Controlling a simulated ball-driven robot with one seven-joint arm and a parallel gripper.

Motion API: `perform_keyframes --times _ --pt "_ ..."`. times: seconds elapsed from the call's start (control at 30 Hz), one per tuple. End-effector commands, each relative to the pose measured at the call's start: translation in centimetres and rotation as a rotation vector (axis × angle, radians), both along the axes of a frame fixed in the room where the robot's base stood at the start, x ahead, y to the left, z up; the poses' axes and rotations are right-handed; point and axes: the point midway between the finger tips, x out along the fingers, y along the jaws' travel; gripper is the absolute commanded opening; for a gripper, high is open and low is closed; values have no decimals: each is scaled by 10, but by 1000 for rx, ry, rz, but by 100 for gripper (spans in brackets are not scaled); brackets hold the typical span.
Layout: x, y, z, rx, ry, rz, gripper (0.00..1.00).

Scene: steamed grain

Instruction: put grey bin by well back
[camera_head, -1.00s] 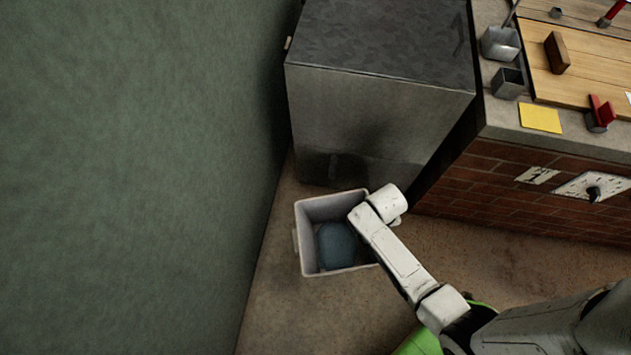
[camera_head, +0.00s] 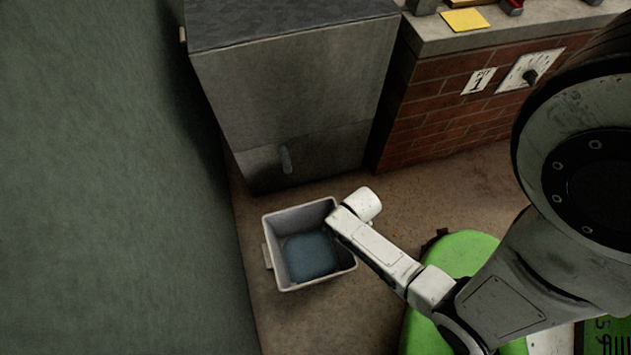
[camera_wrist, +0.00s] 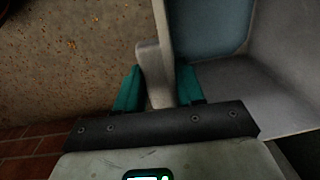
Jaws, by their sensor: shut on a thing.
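The grey bin (camera_head: 268,224) is an open box in the corner by the green wall, in front of a grey metal cabinet. It looks upright, and something flat and blue-grey (camera_head: 310,256) shows at its bottom. In the wrist view, my gripper (camera_wrist: 158,88) has its two teal fingers on either side of the bin's pale handle (camera_wrist: 154,65), shut on it. The bin's inner wall (camera_wrist: 262,90) fills the right of that view. In the head view my wrist hides the fingers at the bin's right side. I cannot tell whether the bin touches the floor.
The grey metal cabinet (camera_head: 300,95) stands behind the bin. The green wall (camera_head: 90,180) is close on the left. A brick counter (camera_head: 440,110) with a dial panel (camera_head: 530,70) stands at the right. Brown floor (camera_head: 420,170) lies bare between the bin and the counter.

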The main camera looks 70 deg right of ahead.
Motion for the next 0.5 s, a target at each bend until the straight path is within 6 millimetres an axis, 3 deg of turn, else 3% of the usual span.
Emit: perform_keyframes --times 0.5 --pt "65 -82 -3 -4 -6 -2 0"
